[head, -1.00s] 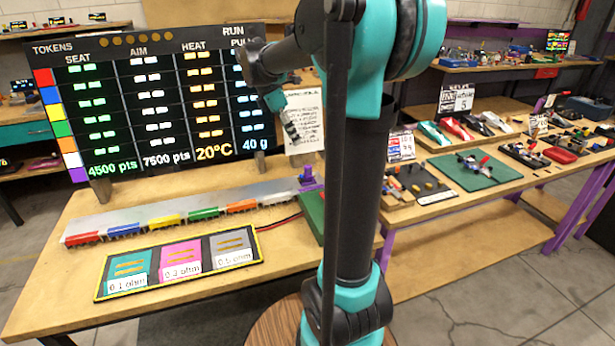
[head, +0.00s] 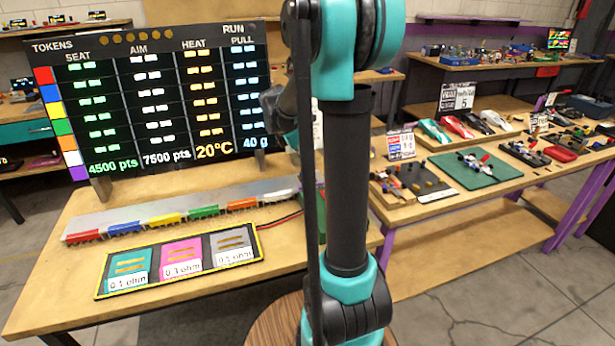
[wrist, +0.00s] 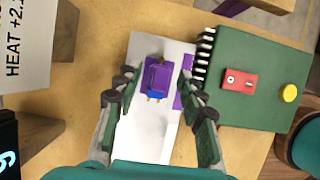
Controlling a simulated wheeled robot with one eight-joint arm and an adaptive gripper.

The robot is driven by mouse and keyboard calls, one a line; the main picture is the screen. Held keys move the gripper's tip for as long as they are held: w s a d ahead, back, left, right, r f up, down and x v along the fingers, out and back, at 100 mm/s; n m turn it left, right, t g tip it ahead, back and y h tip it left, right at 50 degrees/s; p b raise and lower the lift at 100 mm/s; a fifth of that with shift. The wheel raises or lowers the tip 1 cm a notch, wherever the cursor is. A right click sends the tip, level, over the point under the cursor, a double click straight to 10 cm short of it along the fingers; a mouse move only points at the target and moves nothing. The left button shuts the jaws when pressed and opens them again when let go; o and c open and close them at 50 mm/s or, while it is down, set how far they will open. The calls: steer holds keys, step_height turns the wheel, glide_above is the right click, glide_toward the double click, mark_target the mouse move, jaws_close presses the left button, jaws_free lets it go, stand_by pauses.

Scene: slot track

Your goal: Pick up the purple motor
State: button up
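The purple motor (wrist: 157,73), with a blue end and small metal pins, sits on the pale end of the long rail (wrist: 148,142) in the wrist view. My gripper (wrist: 160,88) is open, one finger to the left of the motor and one to the right. Gaps show between the motor and both fingers; nothing is held. I cannot tell the exact height of the fingertips over the rail. In the head view my arm hides the motor and the fingertips.
A green box (wrist: 228,125) with a red block and yellow button stands close right of the motor. A purple piece (wrist: 185,80) lies between. The scoreboard (head: 150,110) stands behind.

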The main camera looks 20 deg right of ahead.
steer(key=shift+d+f, duration=0.1)
steer(key=shift+f, duration=0.2)
steer(key=shift+c, duration=0.4)
jaws_close()
steer(key=shift+r, duration=0.2)
